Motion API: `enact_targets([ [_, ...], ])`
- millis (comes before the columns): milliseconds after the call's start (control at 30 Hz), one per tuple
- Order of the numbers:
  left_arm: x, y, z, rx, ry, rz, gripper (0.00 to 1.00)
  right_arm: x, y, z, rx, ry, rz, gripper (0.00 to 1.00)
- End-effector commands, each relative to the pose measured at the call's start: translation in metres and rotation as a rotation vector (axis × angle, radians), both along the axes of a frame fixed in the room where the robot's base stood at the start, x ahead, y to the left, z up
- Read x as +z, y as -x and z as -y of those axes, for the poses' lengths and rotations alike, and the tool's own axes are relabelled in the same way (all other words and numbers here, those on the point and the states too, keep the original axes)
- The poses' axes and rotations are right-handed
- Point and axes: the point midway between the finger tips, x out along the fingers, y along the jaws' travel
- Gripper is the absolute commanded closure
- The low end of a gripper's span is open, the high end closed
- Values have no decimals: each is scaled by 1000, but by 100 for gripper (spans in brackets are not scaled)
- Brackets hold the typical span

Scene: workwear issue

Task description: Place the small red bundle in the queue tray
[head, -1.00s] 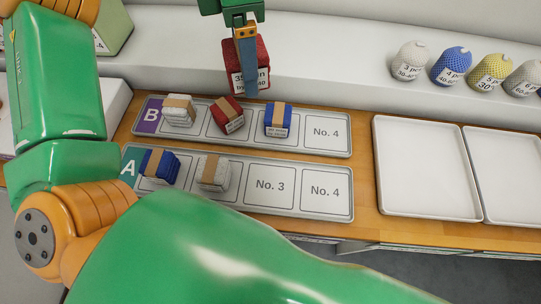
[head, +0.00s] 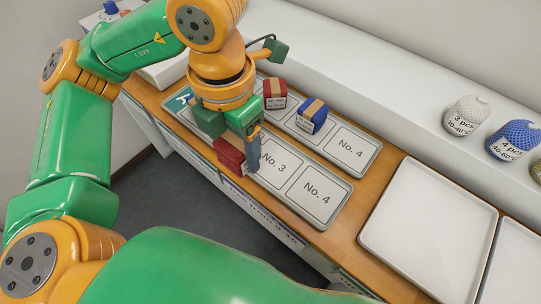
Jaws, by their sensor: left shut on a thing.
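My left gripper (head: 247,148) is shut on a red bundle (head: 230,156). It holds the bundle at the front edge of tray A (head: 334,212), left of the bare No. 3 space; whether the bundle touches the tray I cannot tell. The No. 4 space of tray A is also bare. My arm hides the tray's left part. Behind it, tray B (head: 371,148) holds another red bundle (head: 275,93) and a blue bundle (head: 311,116); its No. 4 space is bare. My right gripper is not in view.
Two empty white trays (head: 430,220) (head: 508,268) lie on the wooden counter at the right. The counter's front edge drops to a dark floor.

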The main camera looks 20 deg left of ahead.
Motion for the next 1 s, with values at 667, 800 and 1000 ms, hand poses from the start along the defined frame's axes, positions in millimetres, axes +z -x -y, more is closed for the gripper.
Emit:
enact_targets([
  [667, -102, -69, 36, -2, -2, 2, 89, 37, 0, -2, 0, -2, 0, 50],
  [800, -102, -69, 36, -2, -2, 2, 89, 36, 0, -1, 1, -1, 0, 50],
  [1000, -105, -69, 36, -1, -2, 2, 24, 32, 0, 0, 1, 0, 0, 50],
])
